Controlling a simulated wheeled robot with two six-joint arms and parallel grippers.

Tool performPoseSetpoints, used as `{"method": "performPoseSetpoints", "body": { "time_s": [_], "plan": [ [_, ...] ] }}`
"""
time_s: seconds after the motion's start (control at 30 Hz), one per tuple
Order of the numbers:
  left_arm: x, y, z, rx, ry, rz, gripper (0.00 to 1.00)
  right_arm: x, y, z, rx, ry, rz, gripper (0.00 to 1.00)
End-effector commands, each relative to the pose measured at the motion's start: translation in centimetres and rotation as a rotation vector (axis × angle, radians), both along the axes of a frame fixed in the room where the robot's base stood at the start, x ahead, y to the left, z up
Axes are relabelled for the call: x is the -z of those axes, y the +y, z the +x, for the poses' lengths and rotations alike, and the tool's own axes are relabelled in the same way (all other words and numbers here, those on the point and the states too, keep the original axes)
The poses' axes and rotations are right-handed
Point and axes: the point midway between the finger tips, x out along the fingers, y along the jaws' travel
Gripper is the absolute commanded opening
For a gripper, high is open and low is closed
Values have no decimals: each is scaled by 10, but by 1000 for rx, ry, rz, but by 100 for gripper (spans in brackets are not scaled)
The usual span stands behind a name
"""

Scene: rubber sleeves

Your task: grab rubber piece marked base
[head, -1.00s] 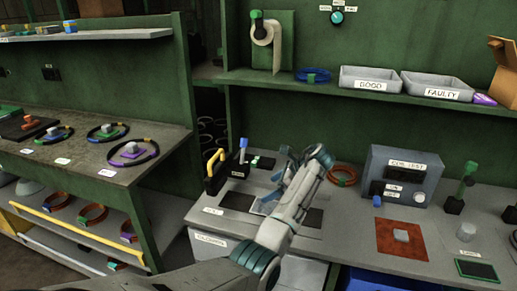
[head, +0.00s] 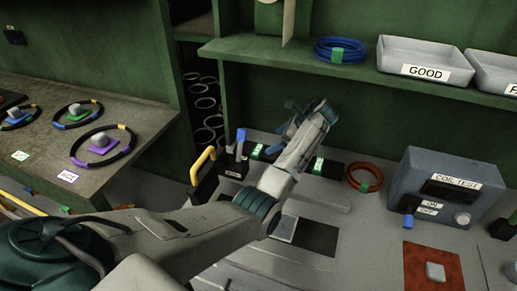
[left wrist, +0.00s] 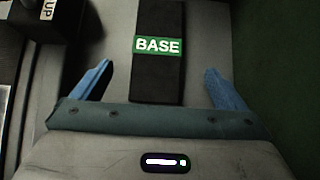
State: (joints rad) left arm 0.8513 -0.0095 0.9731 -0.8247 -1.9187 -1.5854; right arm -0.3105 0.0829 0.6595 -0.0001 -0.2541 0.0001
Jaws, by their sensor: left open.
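The rubber piece marked BASE (left wrist: 158,75) is a black bar with a green label, lying flat on the grey bench in the left wrist view. My left gripper (left wrist: 157,90) is open, with its blue fingers on either side of the near part of the bar and a gap on both sides. In the head view my left gripper (head: 300,122) is over the back of the bench. Two black pieces with green labels show beside it, one to its left (head: 258,151) and one to its right (head: 334,168); their labels are too small to read. My right gripper is not in view.
A dark block with a blue-topped lever (head: 236,168) and a yellow handle (head: 202,165) stand to the left. A red-brown ring (head: 365,177) and the coil test box (head: 450,187) are to the right. The green back wall (left wrist: 285,70) is close on the right in the wrist view.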

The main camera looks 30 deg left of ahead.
Motion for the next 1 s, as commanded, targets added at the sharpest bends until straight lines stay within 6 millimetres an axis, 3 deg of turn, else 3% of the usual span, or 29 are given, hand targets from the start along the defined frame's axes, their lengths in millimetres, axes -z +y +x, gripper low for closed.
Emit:
{"method": "performPoseSetpoints", "body": {
  "time_s": [0.6, 0.83, 0.87, 1.0],
  "plan": [
    [50, 54, -19, -1, 1, 1, 94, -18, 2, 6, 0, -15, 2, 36],
    [54, 56, -19, 0, 0, -1, 94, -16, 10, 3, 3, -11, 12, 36],
    [54, 56, -19, 0, 0, -1, 92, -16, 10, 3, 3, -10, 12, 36],
    [54, 56, -19, 0, 0, 0, 64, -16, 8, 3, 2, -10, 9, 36]
  ]
}}
